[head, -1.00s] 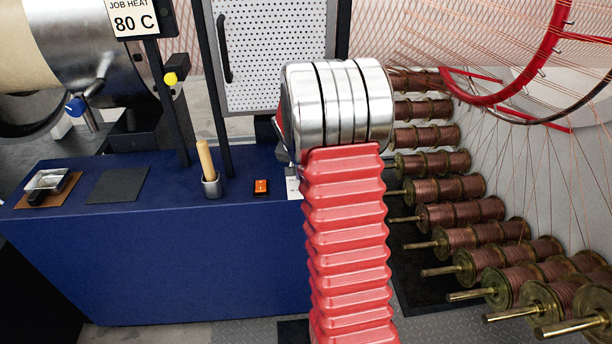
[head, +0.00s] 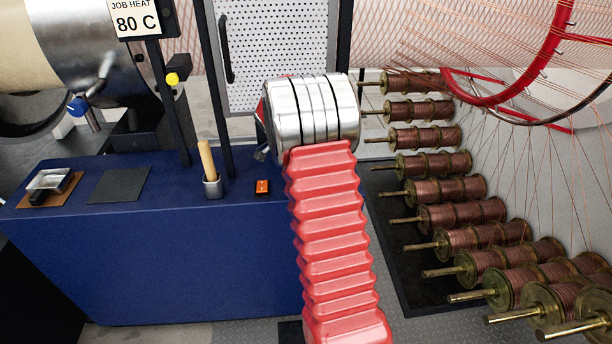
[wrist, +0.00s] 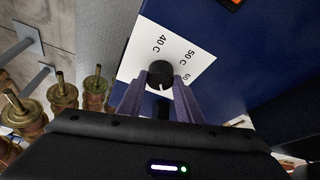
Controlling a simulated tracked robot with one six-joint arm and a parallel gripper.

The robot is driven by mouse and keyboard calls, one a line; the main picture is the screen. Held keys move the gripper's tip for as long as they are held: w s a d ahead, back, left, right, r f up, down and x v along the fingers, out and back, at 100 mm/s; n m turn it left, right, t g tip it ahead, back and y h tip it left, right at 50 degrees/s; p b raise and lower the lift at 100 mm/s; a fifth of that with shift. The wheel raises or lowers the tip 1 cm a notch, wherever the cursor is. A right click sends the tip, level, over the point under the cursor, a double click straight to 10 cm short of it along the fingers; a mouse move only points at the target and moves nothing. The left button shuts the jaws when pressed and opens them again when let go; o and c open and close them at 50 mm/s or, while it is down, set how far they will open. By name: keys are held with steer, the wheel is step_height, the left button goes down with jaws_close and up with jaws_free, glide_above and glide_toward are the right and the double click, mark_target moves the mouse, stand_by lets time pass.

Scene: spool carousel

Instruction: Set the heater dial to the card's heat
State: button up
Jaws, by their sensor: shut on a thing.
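The heat card (head: 135,20) at the top left of the head view reads "JOB HEAT 80 C". In the wrist view the black round heater dial (wrist: 159,71) sits on a white scale plate (wrist: 190,62) marked 40 C, 50 C and, partly cut off, 60. A small pale mark shows on the dial's lower side; I cannot tell which number it stands for. My gripper (wrist: 159,79) is shut on the dial, one finger on each side. In the head view my arm hides the dial and plate, and the gripper is mostly hidden.
Copper wire spools (head: 455,212) line the right. A perforated panel (head: 278,50) stands behind.

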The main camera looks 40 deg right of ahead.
steer(key=shift+w+m, duration=0.15)
steer(key=shift+m, duration=0.45)
steer(key=shift+a, duration=0.1)
steer(key=o, duration=1)
steer(key=shift+o, duration=0.2)
steer(key=shift+r, duration=0.1)
steer(key=shift+r, duration=0.2)
steer(key=v, duration=0.4)
steer(key=shift+w+a+r, duration=0.2)
steer(key=shift+w+r, duration=0.05)
steer(key=w+a, duration=0.1)
steer(key=a, duration=0.2)
steer(key=w+a, duration=0.2)
steer(key=a, duration=0.2)
steer(key=w+a, duration=0.1)
steer(key=a, duration=0.3)
steer(key=shift+w+f, duration=0.2)
